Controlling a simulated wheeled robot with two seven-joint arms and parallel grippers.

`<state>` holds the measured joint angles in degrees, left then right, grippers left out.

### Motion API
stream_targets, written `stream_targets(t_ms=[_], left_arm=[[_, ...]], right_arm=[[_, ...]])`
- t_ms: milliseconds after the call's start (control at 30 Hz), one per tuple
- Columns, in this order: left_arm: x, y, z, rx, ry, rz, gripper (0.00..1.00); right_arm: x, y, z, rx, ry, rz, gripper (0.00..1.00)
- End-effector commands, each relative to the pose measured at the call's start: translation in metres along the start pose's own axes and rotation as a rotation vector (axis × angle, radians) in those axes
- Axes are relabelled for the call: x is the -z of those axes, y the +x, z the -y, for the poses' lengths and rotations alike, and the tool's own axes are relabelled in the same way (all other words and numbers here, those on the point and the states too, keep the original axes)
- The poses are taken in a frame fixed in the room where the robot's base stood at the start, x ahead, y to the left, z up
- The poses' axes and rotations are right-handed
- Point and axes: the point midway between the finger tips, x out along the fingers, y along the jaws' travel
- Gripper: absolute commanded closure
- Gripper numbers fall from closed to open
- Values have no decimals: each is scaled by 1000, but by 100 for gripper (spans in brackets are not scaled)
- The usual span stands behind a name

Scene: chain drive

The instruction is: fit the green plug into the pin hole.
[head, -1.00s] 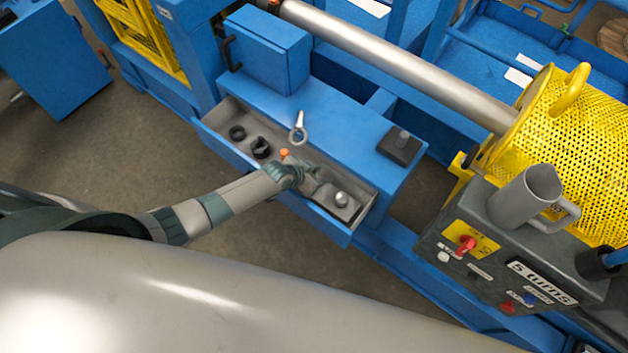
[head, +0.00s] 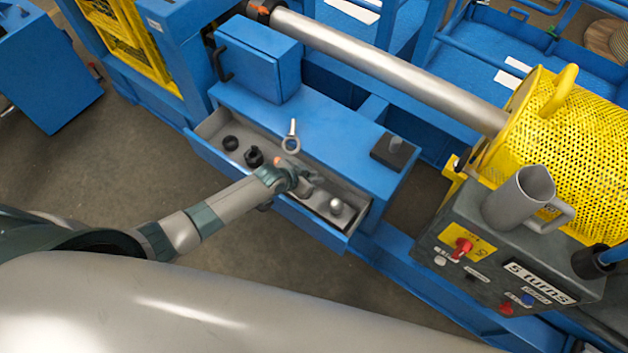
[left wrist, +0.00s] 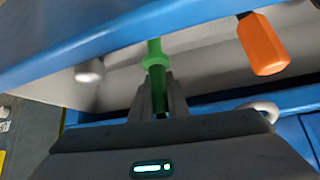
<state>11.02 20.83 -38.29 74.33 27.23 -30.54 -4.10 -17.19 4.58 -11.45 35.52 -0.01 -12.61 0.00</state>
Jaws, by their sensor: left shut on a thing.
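The green plug (left wrist: 155,68) stands between the fingers of my left gripper (left wrist: 158,100) in the left wrist view. The fingers are shut on its lower part, and the green upper end sticks out beyond them. In the head view my left gripper (head: 308,187) is over the open grey drawer (head: 205,130) of the blue bench, right of its middle. The plug is hard to make out there. I cannot make out the pin hole in either view. My right gripper is not in view.
The drawer holds black round parts (head: 254,157), an orange-handled tool (left wrist: 262,45) and a silver knob (head: 336,205). A black block (head: 394,152) sits on the bench top (head: 340,130). A grey mug (head: 518,198) stands on the control box.

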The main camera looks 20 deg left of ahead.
Motion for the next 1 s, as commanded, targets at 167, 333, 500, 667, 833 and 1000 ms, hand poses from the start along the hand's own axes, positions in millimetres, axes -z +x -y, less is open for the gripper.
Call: stream_targets(t_ms=[167, 333, 500, 667, 833, 1000], left_arm=[[11, -19, -19, -5, -1, -2, 100], [18, -38, -49, -3, -1, -3, 100], [25, -56, -78, -2, -2, -2, 100], [30, -69, -99, -1, -1, -2, 100], [33, -77, -111, 0, -1, 0, 100], [34, -79, -113, 1, -1, 0, 100]], right_arm=[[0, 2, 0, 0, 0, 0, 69], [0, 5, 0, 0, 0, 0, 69], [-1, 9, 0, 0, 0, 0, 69], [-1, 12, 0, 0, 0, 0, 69], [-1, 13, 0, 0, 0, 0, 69], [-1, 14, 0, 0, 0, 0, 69]])
